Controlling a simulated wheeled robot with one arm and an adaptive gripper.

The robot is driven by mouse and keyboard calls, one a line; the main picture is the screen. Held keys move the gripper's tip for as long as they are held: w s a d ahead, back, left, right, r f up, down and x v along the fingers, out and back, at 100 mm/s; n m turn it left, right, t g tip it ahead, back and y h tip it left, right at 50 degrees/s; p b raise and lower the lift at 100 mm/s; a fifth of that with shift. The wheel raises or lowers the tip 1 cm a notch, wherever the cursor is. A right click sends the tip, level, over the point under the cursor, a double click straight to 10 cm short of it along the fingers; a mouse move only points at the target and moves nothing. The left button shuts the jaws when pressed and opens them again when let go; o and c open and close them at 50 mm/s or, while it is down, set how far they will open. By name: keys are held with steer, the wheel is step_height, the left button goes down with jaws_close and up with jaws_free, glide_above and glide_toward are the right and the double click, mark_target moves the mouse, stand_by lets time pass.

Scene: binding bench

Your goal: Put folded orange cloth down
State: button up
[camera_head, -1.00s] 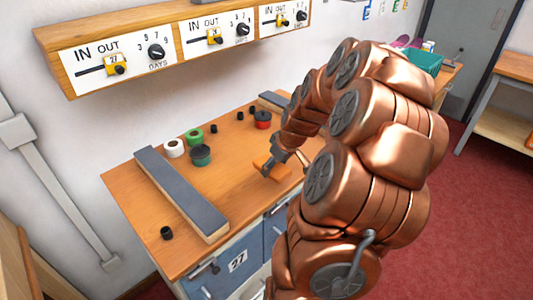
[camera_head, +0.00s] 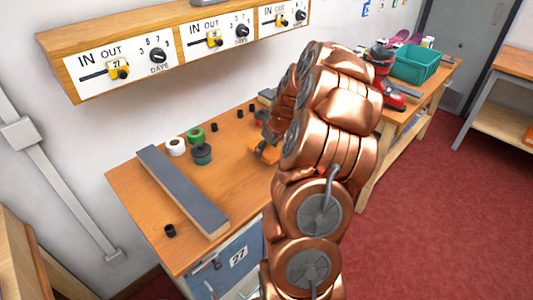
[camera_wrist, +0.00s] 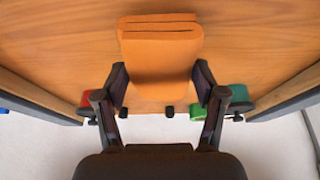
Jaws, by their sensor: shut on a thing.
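The folded orange cloth (camera_wrist: 160,55) is between the two fingers of my gripper (camera_wrist: 160,92) in the wrist view. The fingers are shut on its sides, and its folded edges face the top of the picture. In the head view the cloth (camera_head: 266,151) shows as a small orange patch at my gripper (camera_head: 268,140), over the wooden bench (camera_head: 226,162). My arm hides part of it. I cannot tell whether the cloth touches the bench top or hangs just above it.
A long grey-topped bar (camera_head: 182,190) lies along the bench's left side. A white roll (camera_head: 176,146), a green roll (camera_head: 195,135) and a dark green-topped pot (camera_head: 202,154) stand behind it. Small black pieces stand near the back. A teal basket (camera_head: 415,65) and red boot (camera_head: 392,95) are farther right.

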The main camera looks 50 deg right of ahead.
mark_target(269, 150)
step_height(269, 150, down, 3)
steer(key=shift+r+p, duration=0.2)
steer(key=shift+p, duration=0.55)
steer(key=shift+f, duration=0.25)
steer(key=shift+f, duration=0.15)
steer(key=o, duration=1.1)
